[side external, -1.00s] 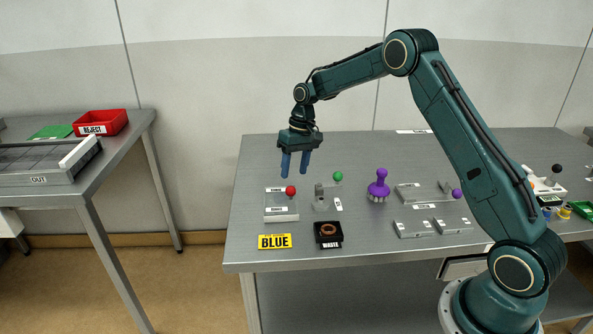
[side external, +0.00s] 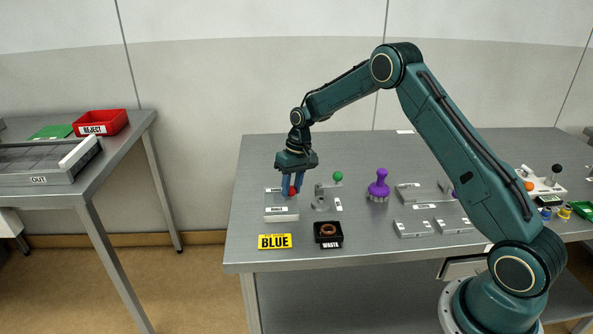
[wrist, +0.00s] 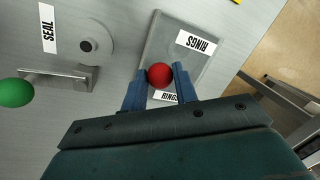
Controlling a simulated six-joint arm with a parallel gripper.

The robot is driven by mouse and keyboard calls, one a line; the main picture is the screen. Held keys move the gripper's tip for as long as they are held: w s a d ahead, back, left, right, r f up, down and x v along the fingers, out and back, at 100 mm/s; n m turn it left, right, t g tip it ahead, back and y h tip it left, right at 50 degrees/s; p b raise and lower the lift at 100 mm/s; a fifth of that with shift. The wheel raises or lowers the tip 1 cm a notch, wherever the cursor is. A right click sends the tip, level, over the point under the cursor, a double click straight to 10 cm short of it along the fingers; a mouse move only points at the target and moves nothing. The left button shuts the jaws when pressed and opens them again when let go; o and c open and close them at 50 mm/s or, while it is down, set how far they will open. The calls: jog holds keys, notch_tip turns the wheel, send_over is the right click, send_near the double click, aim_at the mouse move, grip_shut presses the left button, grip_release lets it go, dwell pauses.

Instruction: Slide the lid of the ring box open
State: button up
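The ring box (side external: 281,216) is a flat pale grey box at the left of the bench, with RINGS labels; it also shows in the wrist view (wrist: 208,65). A red ball knob (side external: 292,191) stands on it, and it shows clearly in the wrist view (wrist: 160,76). My gripper (side external: 292,188) is down at the knob, with one blue finger against each side of the ball. In the wrist view the fingers (wrist: 160,72) appear closed on the knob. The fingers and wrist hide part of the box, and I cannot tell where the lid's edge lies.
A grey fixture with a green knob (side external: 338,176) stands just right of the box. A black tray (side external: 328,241) with a copper ring and a yellow BLUE plate (side external: 275,241) lie in front. A purple-handled tool (side external: 379,184) stands further right.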

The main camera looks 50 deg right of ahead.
grip_shut()
jog(key=shift+w+a+r, duration=0.1)
jog(key=shift+w+a, duration=3.55)
jog(key=shift+w, duration=0.1)
jog(key=o, duration=0.6)
grip_release()
jog(key=shift+s+r, duration=0.1)
